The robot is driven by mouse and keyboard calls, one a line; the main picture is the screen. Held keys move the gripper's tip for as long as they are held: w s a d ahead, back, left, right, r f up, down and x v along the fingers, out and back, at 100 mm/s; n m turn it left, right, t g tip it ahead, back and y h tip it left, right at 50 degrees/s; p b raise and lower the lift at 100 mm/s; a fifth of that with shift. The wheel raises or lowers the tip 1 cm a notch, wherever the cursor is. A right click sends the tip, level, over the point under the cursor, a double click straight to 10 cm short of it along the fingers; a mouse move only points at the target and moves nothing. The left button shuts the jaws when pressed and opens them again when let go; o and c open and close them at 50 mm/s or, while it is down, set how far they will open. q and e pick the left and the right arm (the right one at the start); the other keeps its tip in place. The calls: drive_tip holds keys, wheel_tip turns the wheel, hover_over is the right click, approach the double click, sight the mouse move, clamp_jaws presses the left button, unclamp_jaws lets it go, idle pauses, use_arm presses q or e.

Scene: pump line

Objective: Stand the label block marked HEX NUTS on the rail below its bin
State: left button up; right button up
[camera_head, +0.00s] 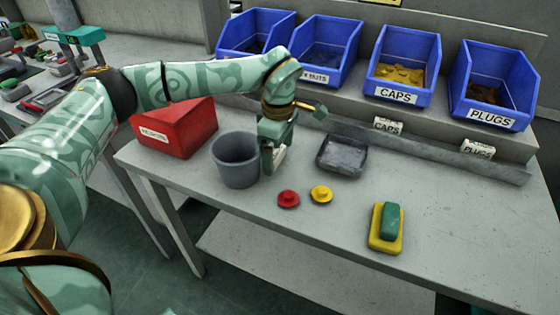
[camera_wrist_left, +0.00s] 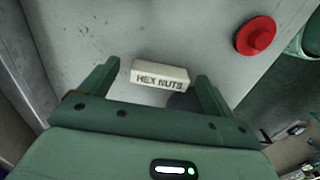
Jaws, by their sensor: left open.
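The white label block marked HEX NUTS (camera_wrist_left: 160,76) lies on the grey bench in the left wrist view, between the two fingers of my left gripper (camera_wrist_left: 157,70). The fingers are open, with a gap on both sides of the block. In the head view my left gripper (camera_head: 272,163) points down at the bench beside the grey bucket and mostly hides the block. A blue bin (camera_head: 327,44) at the back has a label partly covered by my arm; only NUTS reads clearly. The rail (camera_head: 445,151) runs below the bins, partly behind my arm. My right gripper is not in view.
Label blocks CAPS (camera_head: 387,125) and PLUGS (camera_head: 478,149) stand on the rail. The grey bucket (camera_head: 237,160), red box (camera_head: 175,128), dark tray (camera_head: 342,156), red knob (camera_head: 288,198), yellow knob (camera_head: 321,194) and green-yellow sponge (camera_head: 386,228) are nearby.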

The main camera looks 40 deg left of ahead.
sight(278, 153)
use_arm(q)
drive_tip(key=shift+r, duration=0.15)
drive_tip(key=c, duration=1.1)
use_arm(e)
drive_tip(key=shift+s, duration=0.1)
use_arm(q)
wheel_tip(278, 153, up, 10)
drive_tip(key=p, duration=0.5)
drive_tip(key=s+d+r+m+p, duration=0.1)
drive_tip(key=s+d+m+p, duration=0.1)
drive_tip(key=s+d+m, duration=0.2)
drive_tip(key=s+d+r+m+p, duration=0.1)
drive_tip(key=s+d+m+p, duration=0.2)
drive_tip(key=s+m, duration=0.5)
drive_tip(key=s+d+r+m+p, duration=0.2)
drive_tip(key=s+d+m, duration=0.3)
drive_tip(key=s+m, duration=0.2)
drive_tip(key=shift+d+m, duration=0.3)
drive_tip(key=shift+m, duration=0.6)
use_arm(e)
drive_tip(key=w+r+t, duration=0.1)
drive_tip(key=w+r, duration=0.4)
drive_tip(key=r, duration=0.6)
